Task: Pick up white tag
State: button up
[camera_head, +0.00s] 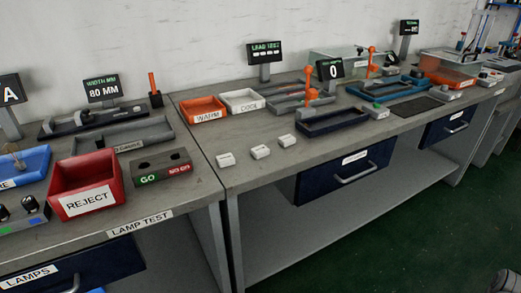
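Three small white pieces lie in a row near the front edge of the middle bench: a left one (225,160), a middle one (260,152) and a right one (287,141). They stand apart from each other. They are the only loose small white pieces I can make out, but I cannot tell for sure which is the white tag. A dark grey part at the bottom right corner, over the green floor, looks like the end of my gripper (505,281). It is cut off by the frame and far from the white pieces. Its fingers cannot be made out clearly.
Behind the white pieces are an orange WARM tray (203,117) and a white COOL tray (259,107). A dark blue tray (333,130) lies to their right. A red REJECT bin (66,183) stands on the left bench. The bench around the white pieces is clear.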

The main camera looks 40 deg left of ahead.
aim_at(285, 141)
jog(key=k, duration=1.75)
jog(key=u, duration=1.75)
jog(key=i, duration=0.5)
jog(key=z, duration=0.05)
